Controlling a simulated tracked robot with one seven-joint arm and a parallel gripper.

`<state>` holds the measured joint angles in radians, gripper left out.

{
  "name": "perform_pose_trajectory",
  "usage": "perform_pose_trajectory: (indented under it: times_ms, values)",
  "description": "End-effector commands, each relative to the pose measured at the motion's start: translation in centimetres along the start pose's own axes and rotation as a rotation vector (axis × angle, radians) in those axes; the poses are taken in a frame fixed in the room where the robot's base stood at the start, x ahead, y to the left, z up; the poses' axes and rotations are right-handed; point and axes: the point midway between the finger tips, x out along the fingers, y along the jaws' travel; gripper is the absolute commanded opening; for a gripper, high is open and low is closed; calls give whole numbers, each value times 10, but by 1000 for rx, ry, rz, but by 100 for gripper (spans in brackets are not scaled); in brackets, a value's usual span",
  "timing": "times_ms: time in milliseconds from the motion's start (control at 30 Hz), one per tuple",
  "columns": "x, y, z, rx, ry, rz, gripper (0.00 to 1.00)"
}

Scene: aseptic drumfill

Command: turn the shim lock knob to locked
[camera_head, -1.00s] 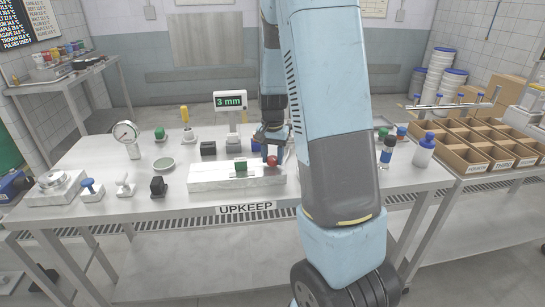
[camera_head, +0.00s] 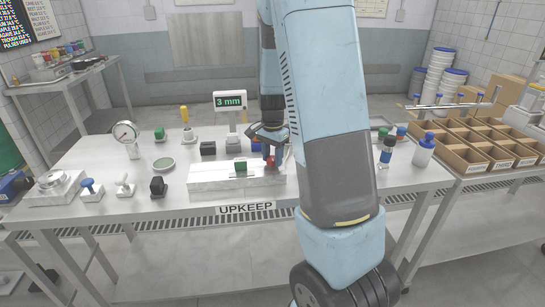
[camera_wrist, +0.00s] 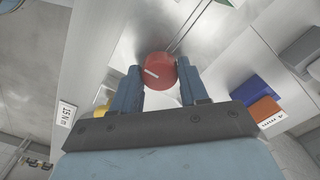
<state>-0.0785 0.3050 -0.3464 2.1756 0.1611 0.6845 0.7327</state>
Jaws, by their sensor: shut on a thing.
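The red knob (camera_wrist: 160,68), round with a white line on its face, sits on the pale metal block (camera_head: 211,181) on the upkeep table. In the wrist view it stands between the two fingertips of my gripper (camera_wrist: 160,80), which are shut on it. In the head view my gripper (camera_head: 271,150) is over the right end of the block and partly hides the knob (camera_head: 270,160). The knob's white line lies slanted in the wrist view. I cannot read any lock marking. A green block (camera_head: 240,165) sits on the metal block, left of the knob.
A display reading "3 mm" (camera_head: 230,100) stands behind the metal block. A dial gauge (camera_head: 125,131) and several small knobbed items stand to the left. Bottles (camera_head: 424,150) and cardboard bins (camera_head: 465,158) are to the right.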

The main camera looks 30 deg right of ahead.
Motion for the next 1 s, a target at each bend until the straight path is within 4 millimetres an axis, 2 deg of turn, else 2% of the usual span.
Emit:
perform_pose_trajectory:
  times_ms: [200,233,467,767,867,1000]
  values:
    - [-1,-1,0,-1,1,-3,13]
    - [-1,-1,0,-1,1,-3,47]
    - [0,-1,0,-1,0,-2,69]
    - [-2,-1,0,-1,0,-1,69]
    - [-10,-1,0,-2,0,-2,69]
    - [-32,-1,0,-1,2,-5,69]
